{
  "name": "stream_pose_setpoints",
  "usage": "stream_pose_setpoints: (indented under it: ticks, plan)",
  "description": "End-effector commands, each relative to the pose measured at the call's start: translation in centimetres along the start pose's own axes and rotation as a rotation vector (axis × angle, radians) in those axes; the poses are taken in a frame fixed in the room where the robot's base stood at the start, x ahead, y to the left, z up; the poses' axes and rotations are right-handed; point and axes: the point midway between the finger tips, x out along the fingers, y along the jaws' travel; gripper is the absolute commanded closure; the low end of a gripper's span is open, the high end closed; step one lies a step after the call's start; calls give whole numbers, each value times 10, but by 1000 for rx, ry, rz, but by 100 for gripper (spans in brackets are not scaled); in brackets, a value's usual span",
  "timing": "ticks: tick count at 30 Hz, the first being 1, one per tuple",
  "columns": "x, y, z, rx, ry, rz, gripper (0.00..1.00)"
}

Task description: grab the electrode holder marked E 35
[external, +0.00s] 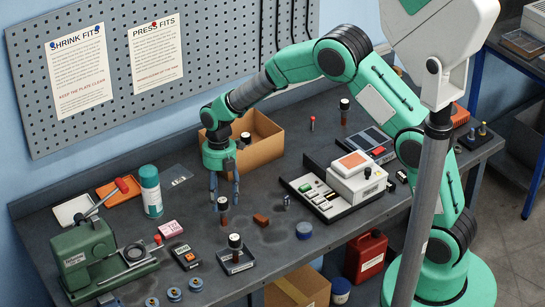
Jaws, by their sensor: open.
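My gripper (225,199) points straight down over the middle of the bench, with its two fingers apart. Between or just below the fingertips stands a small brown upright holder with a dark and pale top (223,204). I cannot tell whether the fingers touch it. A similar dark-topped holder (235,241) stands on a small dark plate at the front, and another (344,112) stands at the back. A further dark-topped piece (245,138) shows inside the cardboard box. Any marking E 35 is too small to read, so I cannot tell which holder bears it.
The open cardboard box (263,157) stands behind my gripper. A teal-labelled bottle (151,192) and a green press (88,258) are at left. A brown block (261,220), small metal piece (286,200) and blue disc (304,230) lie right, before a white-and-orange device (356,180).

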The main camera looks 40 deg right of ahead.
Motion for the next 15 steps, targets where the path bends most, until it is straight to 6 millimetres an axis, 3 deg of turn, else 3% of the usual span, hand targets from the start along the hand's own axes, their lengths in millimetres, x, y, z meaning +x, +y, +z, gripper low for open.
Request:
stream_pose_setpoints:
  ticks: [10, 15]
  plan:
    - [2, 0, 0, 0, 0, 0, 50]
    - [15, -1, 0, 0, 1, -1, 50]
